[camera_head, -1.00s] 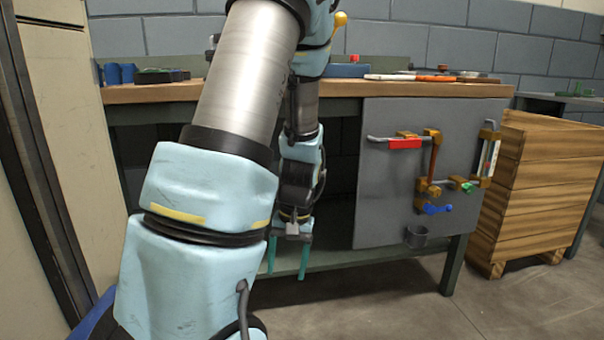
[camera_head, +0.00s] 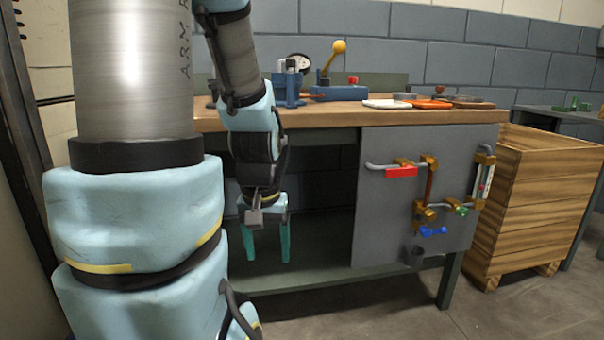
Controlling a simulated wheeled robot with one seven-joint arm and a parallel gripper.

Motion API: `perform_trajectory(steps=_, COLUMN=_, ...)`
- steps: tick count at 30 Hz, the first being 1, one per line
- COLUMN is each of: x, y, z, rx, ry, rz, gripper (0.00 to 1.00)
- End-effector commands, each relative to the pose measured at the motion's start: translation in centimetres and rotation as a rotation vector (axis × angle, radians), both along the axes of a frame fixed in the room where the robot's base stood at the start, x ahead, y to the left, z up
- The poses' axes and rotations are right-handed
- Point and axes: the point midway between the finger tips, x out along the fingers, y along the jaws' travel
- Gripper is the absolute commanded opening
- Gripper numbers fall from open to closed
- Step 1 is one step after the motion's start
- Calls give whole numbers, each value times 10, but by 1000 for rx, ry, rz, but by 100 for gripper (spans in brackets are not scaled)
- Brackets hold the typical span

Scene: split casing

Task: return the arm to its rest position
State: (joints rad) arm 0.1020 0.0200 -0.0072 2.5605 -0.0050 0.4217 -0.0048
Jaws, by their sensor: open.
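My gripper (camera_head: 267,254) hangs with its two teal fingers pointing down and apart. It is open and nothing shows between the fingers. It is in front of the dark opening under the workbench (camera_head: 330,116), left of the grey panel and below the bench top. My arm fills the left of the view, with the upper link upright and the forearm coming down to the gripper. My arm hides the left part of the bench.
A grey panel (camera_head: 385,225) with pipes, a red handle (camera_head: 401,172) and a blue valve (camera_head: 433,231) hangs on the bench front. On top stand a blue device with a yellow-knobbed lever (camera_head: 338,47) and flat plates. A wooden crate (camera_head: 530,200) stands at right. Open floor lies in front.

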Motion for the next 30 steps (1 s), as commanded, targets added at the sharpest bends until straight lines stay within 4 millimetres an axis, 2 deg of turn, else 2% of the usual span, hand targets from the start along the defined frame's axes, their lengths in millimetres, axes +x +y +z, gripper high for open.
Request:
perform_trajectory(steps=1, x=0, y=0, z=30, rx=0, ry=0, rz=0, gripper=72)
perform_trajectory(steps=3, x=0, y=0, z=52, rx=0, ry=0, rz=0, gripper=72)
perform_trajectory(steps=21, x=0, y=0, z=234, rx=0, ry=0, rz=0, gripper=72)
perform_trajectory(steps=27, x=0, y=0, z=281, rx=0, ry=0, rz=0, gripper=72)
perform_trajectory(steps=30, x=0, y=0, z=292, rx=0, ry=1, rz=0, gripper=72)
